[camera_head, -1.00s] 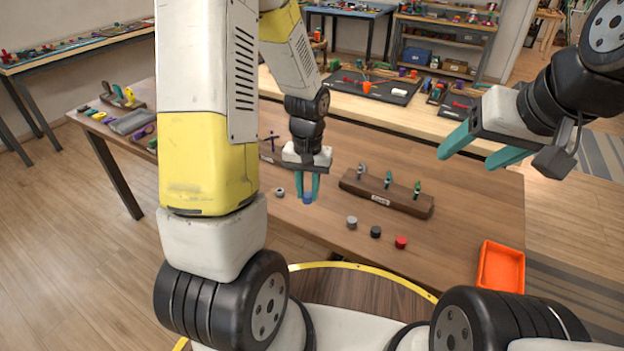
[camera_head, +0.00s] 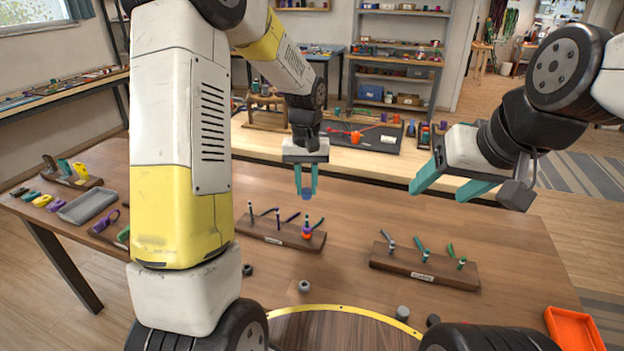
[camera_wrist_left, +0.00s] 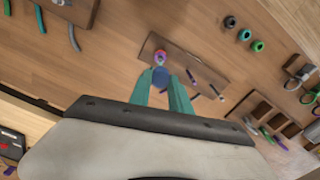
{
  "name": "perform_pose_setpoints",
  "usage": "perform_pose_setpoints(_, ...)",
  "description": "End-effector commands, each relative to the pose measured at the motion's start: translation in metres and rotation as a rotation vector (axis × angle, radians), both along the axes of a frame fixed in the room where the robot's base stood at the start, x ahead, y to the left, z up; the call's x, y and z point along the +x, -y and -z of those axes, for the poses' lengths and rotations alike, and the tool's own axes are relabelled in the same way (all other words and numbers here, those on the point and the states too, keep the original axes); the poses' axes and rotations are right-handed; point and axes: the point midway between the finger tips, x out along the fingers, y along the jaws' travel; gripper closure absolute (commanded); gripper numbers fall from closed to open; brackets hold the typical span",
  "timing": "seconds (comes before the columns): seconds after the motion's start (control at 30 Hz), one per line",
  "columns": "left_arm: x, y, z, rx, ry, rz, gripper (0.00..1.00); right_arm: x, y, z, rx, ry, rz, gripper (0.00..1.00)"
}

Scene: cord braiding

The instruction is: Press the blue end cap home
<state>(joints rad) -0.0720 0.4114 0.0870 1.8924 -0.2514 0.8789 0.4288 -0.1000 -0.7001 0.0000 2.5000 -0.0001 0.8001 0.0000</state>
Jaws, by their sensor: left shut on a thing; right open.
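My left gripper (camera_head: 306,190) is shut on the blue end cap (camera_head: 306,194), which it holds in the air. Below the cap in the picture is a dark wooden stand (camera_head: 255,232) with several upright cord ends. One post (camera_head: 307,231) on its right part carries orange and purple pieces. In the left wrist view the blue cap (camera_wrist_left: 160,77) sits between the fingertips, just beside that post's red and purple pieces (camera_wrist_left: 160,56); I cannot tell whether they touch. My right gripper (camera_head: 440,190) is open and empty, above the table's right side.
A second wooden stand (camera_head: 425,265) with several cords stands to the right. A grey cap (camera_head: 403,312), a black cap (camera_head: 432,320) and a grey ring (camera_head: 304,286) lie near the front. An orange tray (camera_head: 575,330) is at the right edge.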

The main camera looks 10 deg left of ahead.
Motion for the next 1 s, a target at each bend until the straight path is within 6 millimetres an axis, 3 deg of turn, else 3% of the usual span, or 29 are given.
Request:
perform_pose_setpoints(0.6, -0.001, -0.001, 0.049, 0.001, -0.003, 0.000, 1.00, 0.000, 0.000, 0.000, 0.000, 0.000, 0.000, 0.36)
perform_pose_setpoints(1.0, 0.000, 0.000, 0.065, 0.000, 0.000, 0.000, 1.00, 0.000, 0.000, 0.000, 0.000, 0.000, 0.000, 0.36)
